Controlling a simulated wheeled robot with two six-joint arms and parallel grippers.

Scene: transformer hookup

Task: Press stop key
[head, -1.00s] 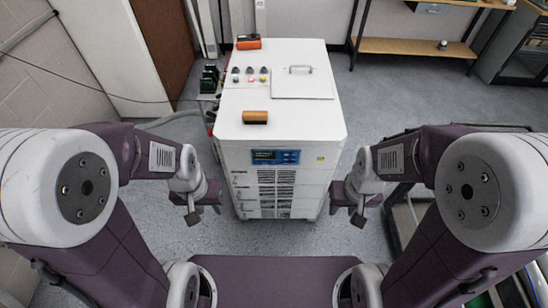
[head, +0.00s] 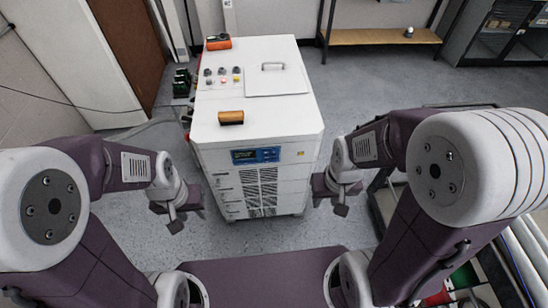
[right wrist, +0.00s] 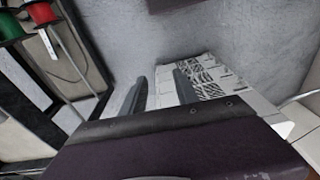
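A white cabinet (head: 215,120) stands ahead of me. On its top, at the left, are small round keys or knobs (head: 222,71), with a red one (head: 222,79) in front of them. Its front has a blue panel with a dark display (head: 256,155); any key labels are too small to read. My left gripper (head: 175,224) hangs low, left of the cabinet and apart from it; its opening cannot be made out. My right gripper (head: 340,208) hangs low, right of the cabinet. In the right wrist view its two fingers (right wrist: 160,92) stand apart with nothing between them.
An orange-and-black device (head: 219,42) and an orange-brown block (head: 231,117) lie on the cabinet top, beside a hatch with a handle (head: 273,66). A wooden shelf (head: 380,37) stands behind. Red and green spools (right wrist: 40,13) are at the right wrist view's upper left.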

